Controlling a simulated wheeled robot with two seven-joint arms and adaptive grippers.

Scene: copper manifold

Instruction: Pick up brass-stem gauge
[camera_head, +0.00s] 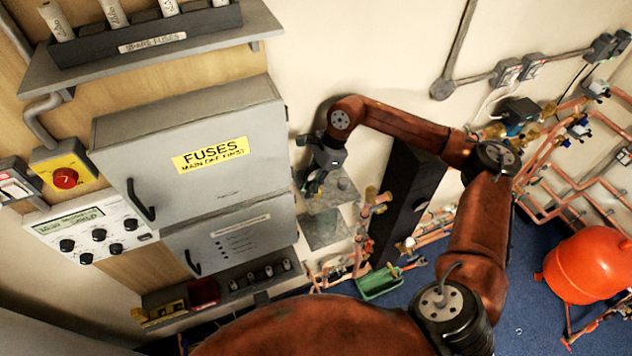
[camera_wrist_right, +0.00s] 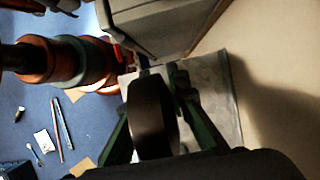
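A dark round gauge body (camera_wrist_right: 153,115), seen nearly edge-on, fills the space between the green fingers of my right gripper (camera_wrist_right: 155,92) in the right wrist view. The fingers lie close against both its sides. Its dial and brass stem cannot be made out. In the head view my right gripper (camera_head: 316,182) points down above a grey plate by the wall, beside the fuse cabinet; the gauge is too small and dark there to make out clearly. My left gripper is not in view.
The grey fuse cabinet (camera_head: 190,145) stands just left of the gripper. The grey plate (camera_head: 325,230) is below it. Copper pipework (camera_head: 360,240), a green tray (camera_head: 379,283) and a red tank (camera_head: 588,265) lie to the right. Loose tools lie on the blue floor (camera_wrist_right: 40,110).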

